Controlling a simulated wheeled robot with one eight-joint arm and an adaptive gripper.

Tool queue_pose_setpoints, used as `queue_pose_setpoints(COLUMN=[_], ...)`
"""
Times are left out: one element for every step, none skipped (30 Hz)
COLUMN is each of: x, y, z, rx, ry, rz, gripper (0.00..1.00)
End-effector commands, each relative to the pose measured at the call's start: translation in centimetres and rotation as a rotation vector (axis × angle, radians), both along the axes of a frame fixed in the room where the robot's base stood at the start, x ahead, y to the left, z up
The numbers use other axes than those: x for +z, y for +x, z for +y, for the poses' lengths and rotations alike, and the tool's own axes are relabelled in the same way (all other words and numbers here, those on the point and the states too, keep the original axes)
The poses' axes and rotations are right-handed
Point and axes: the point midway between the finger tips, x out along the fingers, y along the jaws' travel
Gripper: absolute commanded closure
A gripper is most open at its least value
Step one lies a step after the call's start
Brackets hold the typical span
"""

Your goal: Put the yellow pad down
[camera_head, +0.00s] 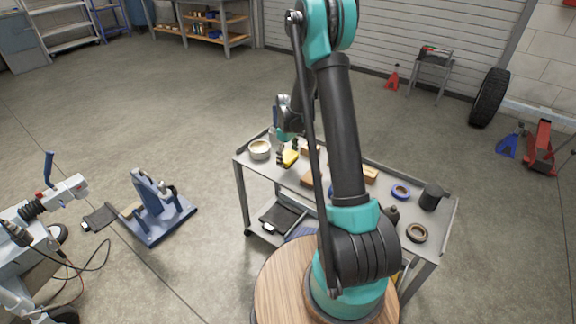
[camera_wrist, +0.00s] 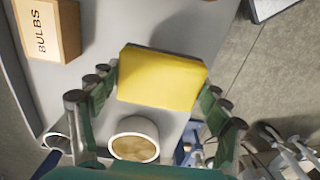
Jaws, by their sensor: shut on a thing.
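The yellow pad (camera_wrist: 162,78) is a thick block held between the two fingers of my gripper (camera_wrist: 158,92) in the wrist view. The fingers press on its left and right sides. In the head view the yellow pad (camera_head: 290,158) shows near the left part of the grey cart (camera_head: 243,168), with my gripper (camera_head: 287,153) around it. The pad appears to be over the cart's top, right of a pale round bowl. I cannot tell whether its underside touches the surface.
A wooden box marked BULBS (camera_wrist: 47,30) is at upper left there.

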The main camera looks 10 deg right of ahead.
Motion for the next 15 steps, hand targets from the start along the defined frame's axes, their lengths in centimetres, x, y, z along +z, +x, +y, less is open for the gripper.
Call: queue_pose_setpoints(x=[-0.4, -0.5, -0.7, -0.8, -1.0, -1.4, -1.7, -2.1, -2.6, -3.1, -3.5, -4.0, -4.2, -4.4, -4.5], y=[0.0, 0.0, 0.0, 0.0, 0.0, 0.0, 0.0, 0.0, 0.0, 0.0, 0.0, 0.0, 0.0, 0.0, 0.0], z=[0.0, 0.0, 0.0, 0.0, 0.0, 0.0, 0.0, 0.0, 0.0, 0.0, 0.0, 0.0, 0.0, 0.0, 0.0], rx=[0.0, 0.0, 0.0, 0.0, 0.0, 0.0, 0.0, 0.0, 0.0, 0.0, 0.0, 0.0, 0.0, 0.0, 0.0], ry=[0.0, 0.0, 0.0, 0.0, 0.0, 0.0, 0.0, 0.0, 0.0, 0.0, 0.0, 0.0, 0.0, 0.0, 0.0], rz=[0.0, 0.0, 0.0, 0.0, 0.0, 0.0, 0.0, 0.0, 0.0, 0.0, 0.0, 0.0, 0.0, 0.0, 0.0], gripper=[0.55, 0.55, 0.55, 0.55, 0.55, 0.55, 0.55, 0.55, 0.55, 0.55, 0.55, 0.55, 0.55, 0.55, 0.55])
